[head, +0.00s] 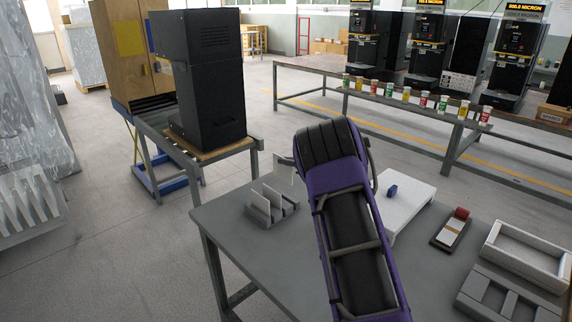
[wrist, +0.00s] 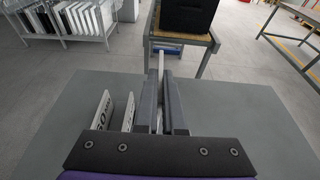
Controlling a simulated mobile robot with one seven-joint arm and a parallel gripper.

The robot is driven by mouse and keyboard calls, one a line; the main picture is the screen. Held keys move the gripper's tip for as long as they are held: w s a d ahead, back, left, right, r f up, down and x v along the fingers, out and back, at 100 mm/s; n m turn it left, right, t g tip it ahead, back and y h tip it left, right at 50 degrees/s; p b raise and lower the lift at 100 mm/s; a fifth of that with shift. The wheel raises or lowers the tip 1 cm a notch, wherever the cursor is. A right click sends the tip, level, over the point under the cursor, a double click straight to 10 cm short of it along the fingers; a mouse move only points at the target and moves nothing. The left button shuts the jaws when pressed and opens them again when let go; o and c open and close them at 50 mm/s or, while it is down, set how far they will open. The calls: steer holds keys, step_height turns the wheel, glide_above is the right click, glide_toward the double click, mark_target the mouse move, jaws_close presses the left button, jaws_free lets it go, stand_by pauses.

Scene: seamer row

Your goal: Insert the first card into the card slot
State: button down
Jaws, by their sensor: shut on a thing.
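My gripper (wrist: 165,80) is shut on a thin white card (wrist: 161,62), seen nearly edge-on between the fingers in the wrist view. Two other white cards, a left one (wrist: 101,110) and a right one (wrist: 130,112), stand upright to the left of the fingers and bear dark print. In the head view the grey slotted card holder (head: 263,219) stands near the table's far left edge with white cards (head: 272,196) upright in it. My purple arm hides the gripper there. I cannot tell whether the held card is clear of the holder.
A white block (head: 408,207) with a small blue piece (head: 392,191) lies right of my arm. The table (head: 232,240) is bare around the holder.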

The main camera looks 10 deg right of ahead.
mark_target(286, 175)
step_height(286, 175, down, 3)
steer(key=shift+f+b, duration=0.1)
steer(key=shift+b, duration=1.15)
steer(key=shift+f+b, duration=0.45)
steer(key=shift+f, duration=0.8)
steer(key=shift+f, duration=2.05)
steer(key=c, duration=0.9)
jaws_free()
steer(key=shift+c, duration=0.2)
steer(key=v, duration=1.7)
steer(key=shift+p, duration=0.35)
steer(key=shift+s+r, duration=0.15)
